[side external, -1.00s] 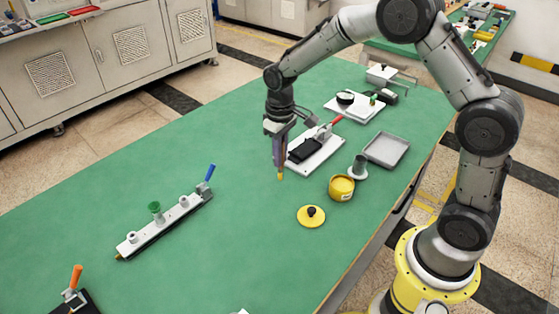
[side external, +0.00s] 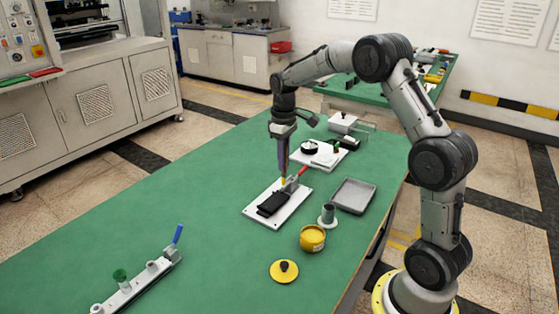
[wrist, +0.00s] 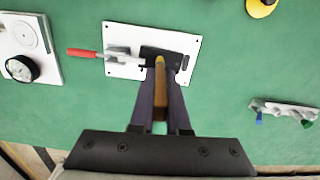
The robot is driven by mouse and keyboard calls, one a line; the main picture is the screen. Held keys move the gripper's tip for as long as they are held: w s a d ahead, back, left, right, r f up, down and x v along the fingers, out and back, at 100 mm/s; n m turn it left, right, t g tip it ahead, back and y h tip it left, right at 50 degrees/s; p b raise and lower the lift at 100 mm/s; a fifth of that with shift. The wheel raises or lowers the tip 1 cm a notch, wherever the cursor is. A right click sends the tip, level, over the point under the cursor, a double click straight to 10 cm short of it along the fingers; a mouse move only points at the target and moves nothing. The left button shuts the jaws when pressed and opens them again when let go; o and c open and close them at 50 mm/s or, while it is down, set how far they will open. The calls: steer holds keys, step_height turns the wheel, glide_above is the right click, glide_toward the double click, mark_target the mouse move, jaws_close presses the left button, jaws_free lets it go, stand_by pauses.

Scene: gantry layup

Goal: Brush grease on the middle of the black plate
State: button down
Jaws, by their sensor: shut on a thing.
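My gripper (side external: 284,150) points down, shut on a brush with a brown handle (wrist: 159,127) and a yellow tip (side external: 283,181). The black plate (side external: 271,205) lies on a white base board (side external: 253,213), beside a clamp with a red handle (side external: 302,171). In the wrist view the brush tip (wrist: 159,60) overlaps the middle of the black plate (wrist: 178,62). In the side view the tip shows at the plate's far end, seemingly above it; I cannot tell if it touches. The open yellow grease pot (side external: 313,240) stands nearer the camera, right of the board.
A yellow lid with a black knob (side external: 284,271) lies near the pot. A grey cup (side external: 328,215) and a grey tray (side external: 353,196) stand right of the board. A white plate with a dial (side external: 318,155) is behind. The green table (side external: 190,200) is clear to the left.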

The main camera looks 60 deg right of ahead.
steer(key=shift+f, duration=2.75)
steer(key=shift+w+f, duration=0.3)
steer(key=shift+f, duration=0.4)
steer(key=shift+w, duration=2.65)
steer(key=shift+s+f, duration=0.1)
steer(key=shift+s, duration=3)
steer(key=shift+w+a, duration=0.5)
steer(key=shift+w, duration=2.6)
step_height(320, 180, up, 8)
glide_above(284, 181)
steer(key=shift+w+a, duration=0.25)
steer(key=shift+a, duration=0.2)
